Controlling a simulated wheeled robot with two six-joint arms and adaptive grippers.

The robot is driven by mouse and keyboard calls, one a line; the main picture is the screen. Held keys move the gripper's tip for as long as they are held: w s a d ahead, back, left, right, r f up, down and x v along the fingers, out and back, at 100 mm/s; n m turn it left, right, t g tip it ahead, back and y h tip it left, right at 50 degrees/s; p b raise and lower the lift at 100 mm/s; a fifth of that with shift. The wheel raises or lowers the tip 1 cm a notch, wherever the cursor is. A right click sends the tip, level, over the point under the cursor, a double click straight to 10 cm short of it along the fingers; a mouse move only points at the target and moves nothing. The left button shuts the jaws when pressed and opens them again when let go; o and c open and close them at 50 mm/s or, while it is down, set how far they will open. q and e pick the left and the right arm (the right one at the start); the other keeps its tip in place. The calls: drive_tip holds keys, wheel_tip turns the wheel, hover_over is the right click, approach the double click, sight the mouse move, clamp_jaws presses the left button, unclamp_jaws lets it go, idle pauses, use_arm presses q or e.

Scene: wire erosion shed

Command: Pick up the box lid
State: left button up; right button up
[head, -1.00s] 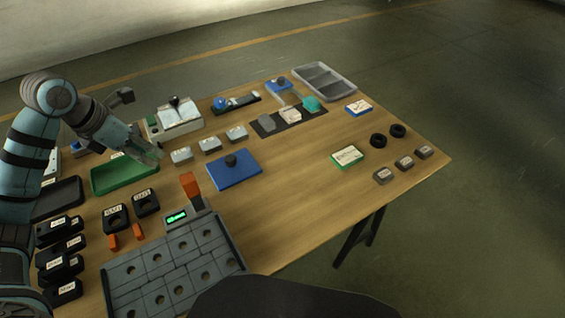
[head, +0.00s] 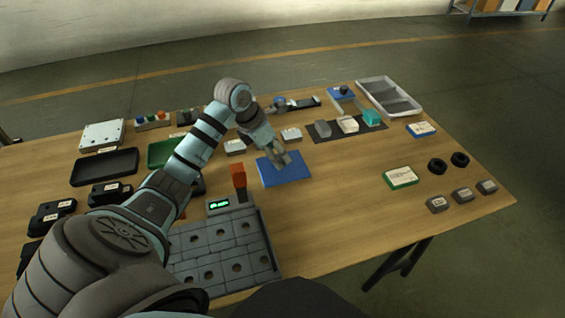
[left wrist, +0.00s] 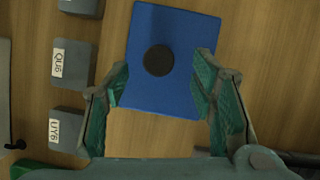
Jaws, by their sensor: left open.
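The box lid (head: 286,170) is a flat blue plate lying on the wooden table in the head view. It also shows in the left wrist view (left wrist: 178,92), with a round dark knob (left wrist: 159,60) on its top. My left gripper (head: 280,157) is over the lid in the head view, and hides the knob there. In the left wrist view the left gripper (left wrist: 163,82) is open, its two green-padded fingers apart on either side of the lid's near part, with nothing between them gripped. My right gripper is not in view.
Grey labelled blocks (left wrist: 69,64) stand left of the lid in the wrist view. A grey slotted plate (head: 225,255) and an orange-topped device with a green display (head: 221,204) are close in front. A grey tray (head: 390,97) is at the back right.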

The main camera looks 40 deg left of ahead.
use_arm(q)
drive_tip(key=x, duration=0.3)
drive_tip(key=shift+a, duration=0.1)
drive_tip(key=shift+r, duration=0.15)
clamp_jaws()
